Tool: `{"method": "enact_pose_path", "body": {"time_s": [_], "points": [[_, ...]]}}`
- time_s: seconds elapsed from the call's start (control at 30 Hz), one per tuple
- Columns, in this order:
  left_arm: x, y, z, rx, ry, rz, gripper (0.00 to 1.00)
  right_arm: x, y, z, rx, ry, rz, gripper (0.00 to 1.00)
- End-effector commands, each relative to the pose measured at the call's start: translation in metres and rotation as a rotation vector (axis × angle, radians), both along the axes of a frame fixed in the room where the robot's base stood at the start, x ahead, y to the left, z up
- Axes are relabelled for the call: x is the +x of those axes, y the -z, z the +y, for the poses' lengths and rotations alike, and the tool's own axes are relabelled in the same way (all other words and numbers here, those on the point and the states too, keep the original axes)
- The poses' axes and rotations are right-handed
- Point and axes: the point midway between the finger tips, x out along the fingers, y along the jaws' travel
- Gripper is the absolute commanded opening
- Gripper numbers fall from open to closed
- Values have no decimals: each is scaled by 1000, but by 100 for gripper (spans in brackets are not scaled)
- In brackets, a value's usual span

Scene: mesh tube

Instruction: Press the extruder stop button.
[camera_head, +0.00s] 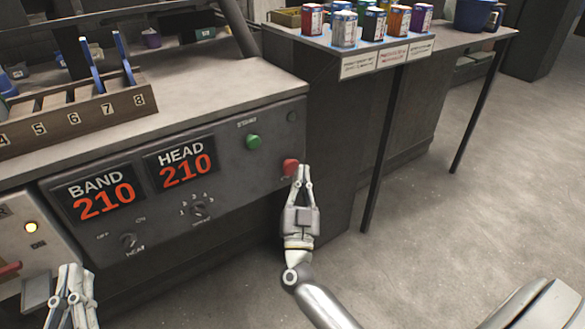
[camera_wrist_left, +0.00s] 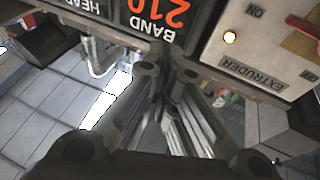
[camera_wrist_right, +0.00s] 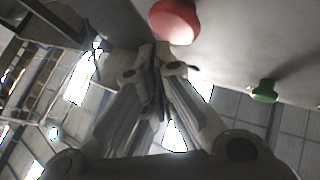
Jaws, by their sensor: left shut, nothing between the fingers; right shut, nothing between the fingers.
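A red button (camera_head: 290,166) sticks out at the lower right of the dark control panel (camera_head: 235,190). A green button (camera_head: 253,142) sits above and left of it. My right gripper (camera_head: 303,172) is shut, with its fingertips right beside the red button; I cannot tell whether they touch. In the right wrist view the red button (camera_wrist_right: 176,20) is just beyond the fingertips, and the green button (camera_wrist_right: 265,91) is to the right. My left gripper (camera_head: 76,270) is shut and empty at the lower left. In the left wrist view its tips are near a panel labelled EXTRUDER (camera_wrist_left: 253,76).
The panel's BAND display (camera_head: 100,192) and HEAD display (camera_head: 182,162) both read 210. Knobs sit below them. A lit lamp (camera_head: 31,227) and red lever (camera_head: 10,268) are at the left. A table (camera_head: 450,40) with cans stands at the back. The floor to the right is clear.

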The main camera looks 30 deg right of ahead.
Motion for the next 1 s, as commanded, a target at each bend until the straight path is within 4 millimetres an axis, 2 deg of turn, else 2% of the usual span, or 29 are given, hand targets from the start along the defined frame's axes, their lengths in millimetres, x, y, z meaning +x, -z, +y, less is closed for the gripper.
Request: {"method": "enact_pose_path", "body": {"time_s": [0.37,1.0], "points": [[1,1,0,4,-1,13,0,-2,0,0,-1,0,0,0],[1,66,9,93,-21,355,0,-29,-1,-2,-1,0,0,0]]}}
